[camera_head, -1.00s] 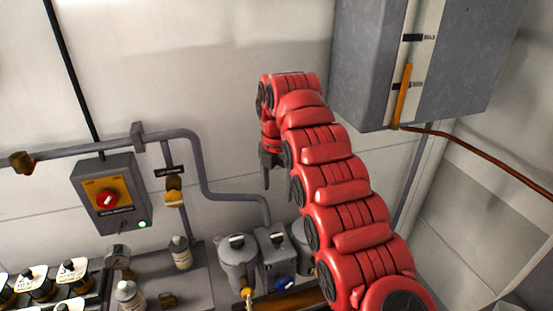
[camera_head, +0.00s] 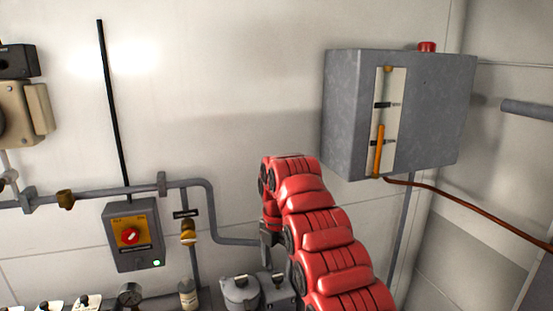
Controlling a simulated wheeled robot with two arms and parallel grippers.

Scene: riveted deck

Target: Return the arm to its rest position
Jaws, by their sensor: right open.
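My right arm (camera_head: 322,235) is red and segmented. It reaches up from the bottom of the head view, right of the middle, and bends over at its top. My right gripper (camera_head: 268,252) is dark grey and hangs down from the arm's far end. It is open, with nothing seen between its fingers, and its tips are close to the grey canisters below in the picture. Part of the gripper is hidden behind the arm. My left gripper is not in view.
A grey wall box (camera_head: 344,112) with an orange level gauge hangs to the right of the arm. A grey switch box (camera_head: 136,252) with a red knob and green light is at left. A grey pipe (camera_head: 215,210) runs between. Grey canisters (camera_head: 240,290) stand below the gripper.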

